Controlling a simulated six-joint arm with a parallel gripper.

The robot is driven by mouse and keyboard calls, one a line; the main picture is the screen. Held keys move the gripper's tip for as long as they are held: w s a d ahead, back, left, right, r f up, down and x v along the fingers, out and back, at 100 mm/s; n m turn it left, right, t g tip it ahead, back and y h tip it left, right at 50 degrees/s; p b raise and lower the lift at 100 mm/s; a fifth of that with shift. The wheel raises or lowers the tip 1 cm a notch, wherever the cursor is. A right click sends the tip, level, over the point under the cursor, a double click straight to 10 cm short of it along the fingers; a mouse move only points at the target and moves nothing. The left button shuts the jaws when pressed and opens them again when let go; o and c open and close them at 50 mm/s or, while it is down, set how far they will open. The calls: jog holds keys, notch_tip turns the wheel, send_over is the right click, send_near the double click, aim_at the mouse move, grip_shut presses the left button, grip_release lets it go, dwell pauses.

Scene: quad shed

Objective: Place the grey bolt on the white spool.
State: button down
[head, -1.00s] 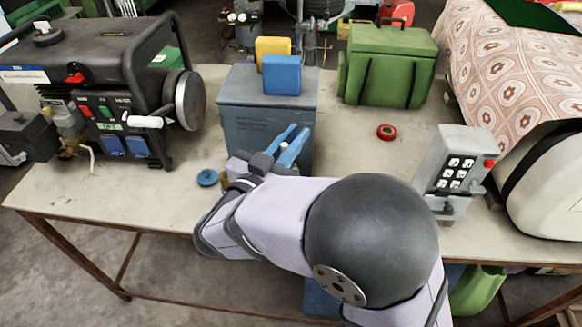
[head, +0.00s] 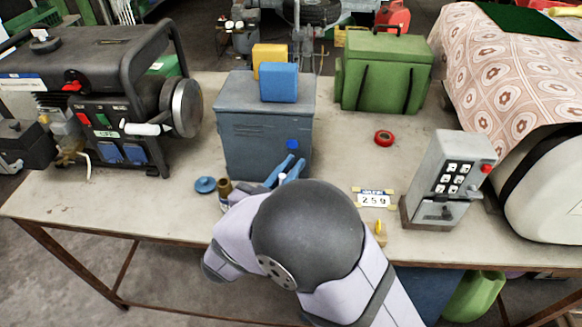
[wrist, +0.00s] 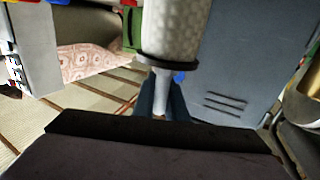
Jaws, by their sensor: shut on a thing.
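My gripper (head: 288,168) is low in front of the blue-grey cabinet, its blue fingers shut on the small grey bolt (wrist: 160,100). The wrist view appears upside down. There the white spool (wrist: 178,28), with a dimpled side and a dark rim, is at the top middle. The bolt stands in line with the spool and meets its dark rim in the picture; I cannot tell if they touch. In the head view my arm hides the spool, and only a pale speck of the bolt shows between the fingers.
The blue-grey cabinet (head: 250,135) stands just behind my gripper. A blue disc (head: 205,185) and a small brown-topped jar (head: 224,190) are to the left. A keypad box (head: 445,180), number plate (head: 373,199) and red tape roll (head: 383,137) are to the right. The generator (head: 100,95) fills the left.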

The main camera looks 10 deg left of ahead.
jog(key=shift+f, duration=0.1)
jog(key=shift+f, duration=0.1)
jog(key=c, duration=1.8)
grip_release()
jog(key=shift+o, duration=0.2)
jog(key=b+v, duration=0.2)
jog(key=v, duration=1)
